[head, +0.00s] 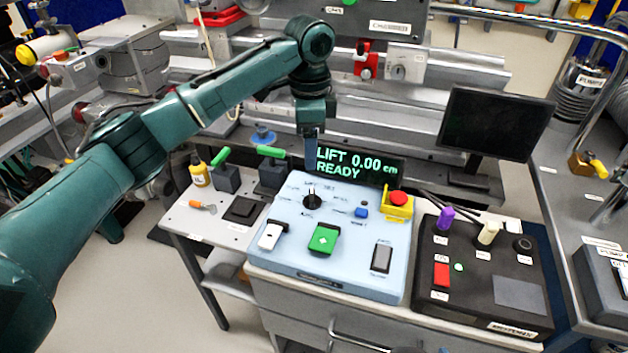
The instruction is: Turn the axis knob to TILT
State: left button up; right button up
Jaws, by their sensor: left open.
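The black axis knob (312,200) sits near the back left of the light-blue control box (345,222), with small labels around it that are too small to read surely. The display (352,166) behind it reads "LIFT 0.00 cm READY". My left gripper (311,150) points down above and just behind the knob in the picture, apart from it. It is open and holds nothing that I can see. My right gripper is not in view.
The box also carries a green switch (323,238), a white switch (270,236), a blue button (361,212) and a red button (398,198) on yellow. A black control box (490,265) stands on the right. Green-handled levers (272,152) stand behind on the left.

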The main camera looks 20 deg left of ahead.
aim_at(310, 195)
pick_arm(q)
jog(key=f, duration=1.2)
jog(key=shift+s+f, duration=0.1)
jog(key=shift+s, duration=0.1)
jog(key=shift+c, duration=0.4)
jog(key=c, duration=0.9)
